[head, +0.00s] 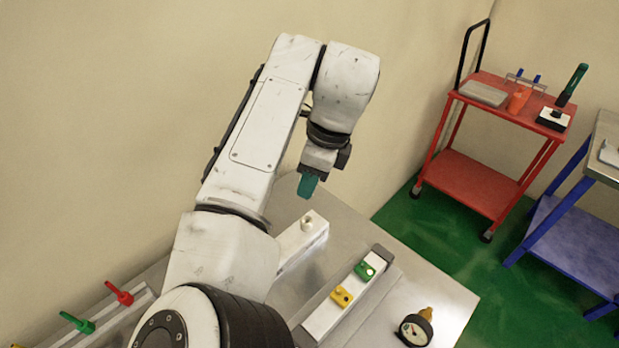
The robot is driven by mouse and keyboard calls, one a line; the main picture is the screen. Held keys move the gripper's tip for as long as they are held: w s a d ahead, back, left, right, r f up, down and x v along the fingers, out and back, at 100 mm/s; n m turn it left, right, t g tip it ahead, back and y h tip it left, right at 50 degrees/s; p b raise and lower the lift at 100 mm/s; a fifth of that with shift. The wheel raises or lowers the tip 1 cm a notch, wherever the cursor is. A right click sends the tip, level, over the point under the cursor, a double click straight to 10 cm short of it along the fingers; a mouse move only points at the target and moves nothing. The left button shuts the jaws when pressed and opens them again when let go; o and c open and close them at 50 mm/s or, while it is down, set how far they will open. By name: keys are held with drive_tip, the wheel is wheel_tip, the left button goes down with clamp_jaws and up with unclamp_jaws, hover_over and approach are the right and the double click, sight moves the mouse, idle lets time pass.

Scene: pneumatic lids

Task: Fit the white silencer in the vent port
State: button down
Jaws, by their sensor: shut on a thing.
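My gripper (308,186) has teal fingertips and points down above the far part of the metal table. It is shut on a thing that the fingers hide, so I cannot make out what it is. A white block (297,247) lies on the table below it. A small off-white round piece (307,223) stands on the block's far end, a little below the fingertips and apart from them. I cannot tell whether this piece is the vent port or the white silencer. My arm covers the block's near end.
A white rail with a green lid (364,270) and a yellow lid (342,296) lies to the right. A pressure gauge (416,328) lies near the table's right edge. Red (120,293) and green (78,322) levers stand at left. A red cart (484,181) stands apart.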

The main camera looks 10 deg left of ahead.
drive_tip(key=shift+w+r+n+p, duration=0.1)
drive_tip(key=shift+r+n+p, duration=0.15)
drive_tip(key=shift+p, duration=0.3)
drive_tip(key=shift+f+b, duration=1)
drive_tip(key=shift+f, duration=2.1)
drive_tip(key=shift+a+p, duration=0.1)
drive_tip(key=shift+p, duration=1.05)
drive_tip(key=shift+f+b, duration=0.35)
drive_tip(key=shift+f, duration=1.2)
drive_tip(key=c, duration=0.8)
unclamp_jaws()
drive_tip(key=p+v, duration=0.6)
drive_tip(key=v, duration=0.1)
drive_tip(key=shift+p, duration=0.35)
